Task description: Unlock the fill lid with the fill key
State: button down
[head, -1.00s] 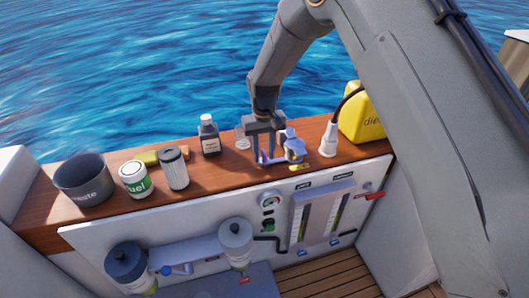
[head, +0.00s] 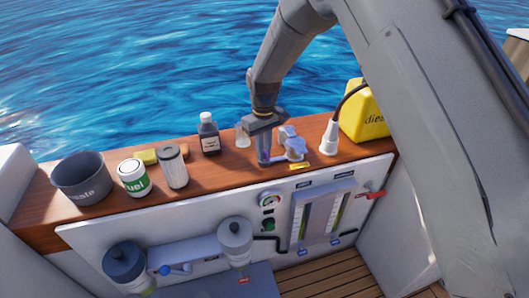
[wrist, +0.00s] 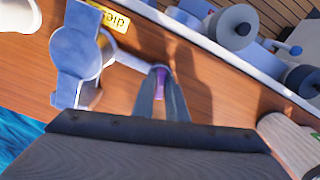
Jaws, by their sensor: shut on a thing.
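My gripper (head: 265,160) is shut on a small purple grip (wrist: 162,78) above the wooden ledge; the fingers hide most of it. A pale grey-blue bar runs from this grip to a rounded grey-blue fitting (wrist: 78,50). The grip and bar look like the fill key, and the fitting looks like the fill lid. In the head view the fitting (head: 290,143) stands just right of my gripper, behind a yellow label (head: 300,166). I cannot tell how the key is seated or whether the lid is locked.
A white nozzle-like piece with a black cable (head: 330,138) and a yellow diesel can (head: 362,112) stand to the right.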

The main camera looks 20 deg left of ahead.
jog(key=n+b, duration=0.2)
jog(key=n, duration=0.5)
jog(key=shift+w+d, duration=0.1)
jog(key=n+b, duration=0.1)
jog(key=n, duration=0.3)
jog(key=shift+n, duration=1.6)
jog(key=shift+w+r, duration=0.1)
jog(key=c, duration=1.8)
grip_release()
jog(key=shift+o, duration=0.2)
